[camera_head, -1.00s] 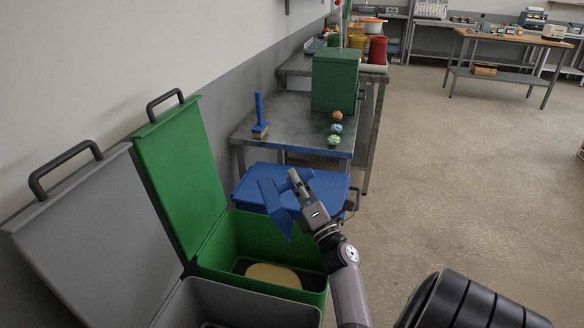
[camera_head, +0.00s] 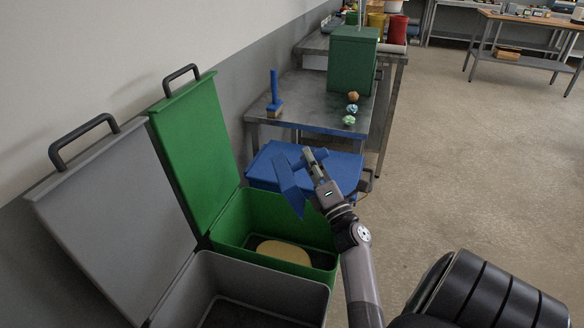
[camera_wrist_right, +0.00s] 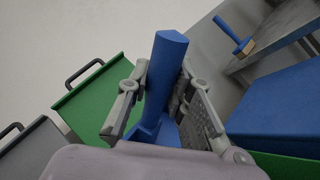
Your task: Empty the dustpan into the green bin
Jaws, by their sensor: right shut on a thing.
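The blue dustpan (camera_head: 289,190) is held by my right gripper (camera_head: 315,160), its pan tilted steeply with the edge pointing down, above the back part of the green bin (camera_head: 322,259). In the right wrist view my right gripper (camera_wrist_right: 160,95) is shut on the dustpan's blue handle (camera_wrist_right: 166,70). The green bin is open, its lid (camera_head: 195,145) leaning up toward the wall. A yellowish round thing (camera_head: 284,252) lies inside it. Whether anything lies in the dustpan I cannot tell. My left gripper is not in view.
An open grey bin (camera_head: 270,299) stands in front of the green one. A closed blue bin (camera_head: 343,172) stands behind. Floor at right is clear.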

